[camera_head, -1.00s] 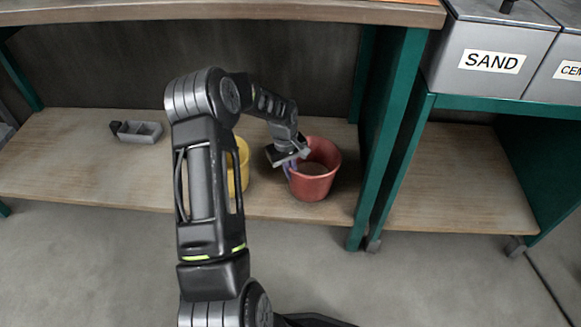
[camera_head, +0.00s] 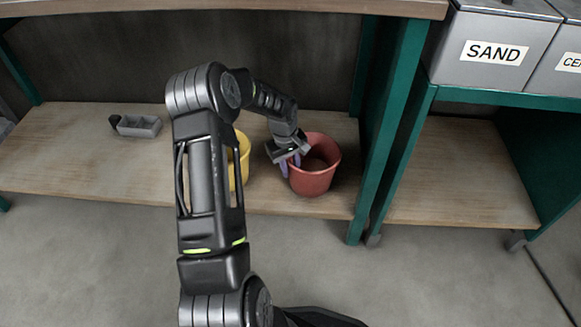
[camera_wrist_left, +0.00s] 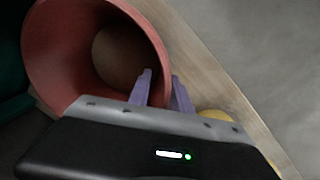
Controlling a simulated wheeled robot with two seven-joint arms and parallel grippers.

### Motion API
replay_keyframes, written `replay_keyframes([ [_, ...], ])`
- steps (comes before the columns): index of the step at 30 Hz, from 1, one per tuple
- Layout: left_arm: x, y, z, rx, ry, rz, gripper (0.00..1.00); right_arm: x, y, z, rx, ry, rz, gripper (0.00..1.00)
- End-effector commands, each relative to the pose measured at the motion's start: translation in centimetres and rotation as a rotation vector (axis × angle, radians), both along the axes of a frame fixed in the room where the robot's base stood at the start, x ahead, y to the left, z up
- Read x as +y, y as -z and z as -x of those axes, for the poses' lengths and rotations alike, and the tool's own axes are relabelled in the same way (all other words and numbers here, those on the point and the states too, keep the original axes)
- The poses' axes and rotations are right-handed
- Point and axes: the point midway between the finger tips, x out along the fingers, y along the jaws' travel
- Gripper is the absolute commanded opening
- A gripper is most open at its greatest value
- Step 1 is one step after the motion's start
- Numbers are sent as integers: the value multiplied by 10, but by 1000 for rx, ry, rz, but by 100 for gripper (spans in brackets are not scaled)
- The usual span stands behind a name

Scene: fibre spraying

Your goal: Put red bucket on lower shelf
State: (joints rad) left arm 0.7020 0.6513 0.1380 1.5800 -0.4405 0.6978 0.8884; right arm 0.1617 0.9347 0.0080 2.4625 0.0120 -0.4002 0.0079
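The red bucket (camera_head: 318,181) stands upright on the wooden lower shelf (camera_head: 90,175), near its right end beside the green leg. My left gripper (camera_head: 290,163) is at the bucket's left rim, with its purple fingers pointing down and spread apart. In the left wrist view, the fingers (camera_wrist_left: 162,90) sit on either side of the red bucket's rim (camera_wrist_left: 150,40), one inside and one outside, with a gap between them. The bucket's far-left rim is partly hidden by the gripper. My right gripper is not in view.
A yellow bucket (camera_head: 244,160) stands just left of the red one, partly behind my left arm. A small grey tray (camera_head: 138,126) lies farther left. A green leg (camera_head: 388,130) bounds the shelf on the right. A grey SAND bin (camera_head: 493,52) stands on the right-hand unit.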

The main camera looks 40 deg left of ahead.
Motion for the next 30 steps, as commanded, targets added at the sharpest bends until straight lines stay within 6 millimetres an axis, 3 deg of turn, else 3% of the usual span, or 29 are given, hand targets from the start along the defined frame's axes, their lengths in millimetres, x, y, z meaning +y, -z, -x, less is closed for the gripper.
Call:
replay_keyframes([
  [8,1,-18,1,0,1,-1,25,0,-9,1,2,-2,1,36],
  [21,4,-104,10,-1,0,-2,25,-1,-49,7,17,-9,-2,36],
  [30,4,-122,12,0,0,1,25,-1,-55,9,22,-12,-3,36],
])
